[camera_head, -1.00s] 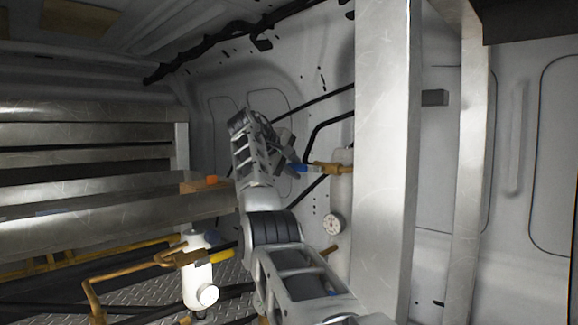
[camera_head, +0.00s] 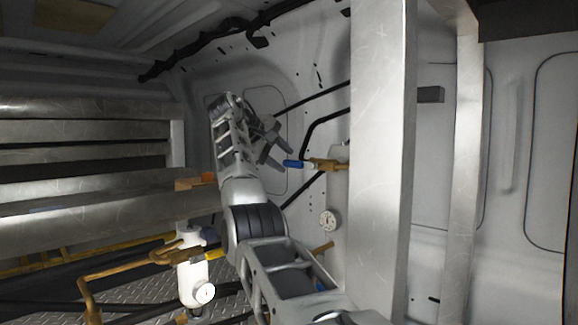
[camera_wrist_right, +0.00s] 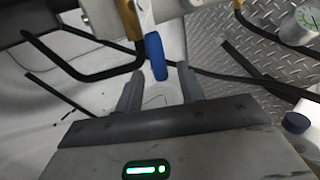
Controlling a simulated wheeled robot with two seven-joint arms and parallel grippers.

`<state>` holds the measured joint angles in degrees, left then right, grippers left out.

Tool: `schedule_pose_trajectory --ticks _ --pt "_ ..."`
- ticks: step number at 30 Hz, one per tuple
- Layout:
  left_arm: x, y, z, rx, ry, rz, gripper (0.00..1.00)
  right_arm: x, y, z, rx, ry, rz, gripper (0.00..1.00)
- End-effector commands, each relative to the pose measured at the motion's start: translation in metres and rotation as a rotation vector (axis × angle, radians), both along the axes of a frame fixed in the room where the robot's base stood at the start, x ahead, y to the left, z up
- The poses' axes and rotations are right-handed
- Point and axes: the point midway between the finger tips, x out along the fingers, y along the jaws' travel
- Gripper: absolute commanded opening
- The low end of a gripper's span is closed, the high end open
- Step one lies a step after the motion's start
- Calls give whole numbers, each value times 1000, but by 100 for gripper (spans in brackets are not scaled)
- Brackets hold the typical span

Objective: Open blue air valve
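The blue air valve handle (camera_head: 293,164) sticks out to the left of a brass valve body (camera_head: 325,165) beside the metal post. My right gripper (camera_head: 281,154) is just left of the handle, its fingers pointing towards it. In the right wrist view the blue handle (camera_wrist_right: 156,57) lies ahead of and between the two spread fingers (camera_wrist_right: 160,80). The gripper is open and holds nothing; light gaps show on both sides of the handle. Whether a fingertip touches it, I cannot tell. My left gripper is not in view.
A metal post (camera_head: 380,160) stands right of the valve. A gauge (camera_head: 329,220) sits below it. Black hoses (camera_head: 312,135) run along the wall nearby. Metal shelves (camera_head: 90,130) and a white canister (camera_head: 192,270) with brass piping are at left.

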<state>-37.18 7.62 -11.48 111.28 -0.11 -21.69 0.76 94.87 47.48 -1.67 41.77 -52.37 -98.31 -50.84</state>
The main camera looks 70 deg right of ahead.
Motion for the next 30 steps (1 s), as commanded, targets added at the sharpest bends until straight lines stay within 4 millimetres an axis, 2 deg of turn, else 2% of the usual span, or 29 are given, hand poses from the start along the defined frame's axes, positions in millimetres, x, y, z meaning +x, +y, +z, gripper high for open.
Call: schedule_pose_trajectory --ticks 3,9,15,21,30 --pt "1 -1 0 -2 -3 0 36 12 24 18 -3 -3 4 38" --pt "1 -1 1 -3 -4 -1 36 27 59 44 -2 -2 3 38" --pt "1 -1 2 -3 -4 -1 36 37 81 60 -1 1 1 38" --pt "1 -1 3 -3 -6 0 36 40 89 65 0 1 1 38" --pt "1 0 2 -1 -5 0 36 40 88 64 1 1 0 38"
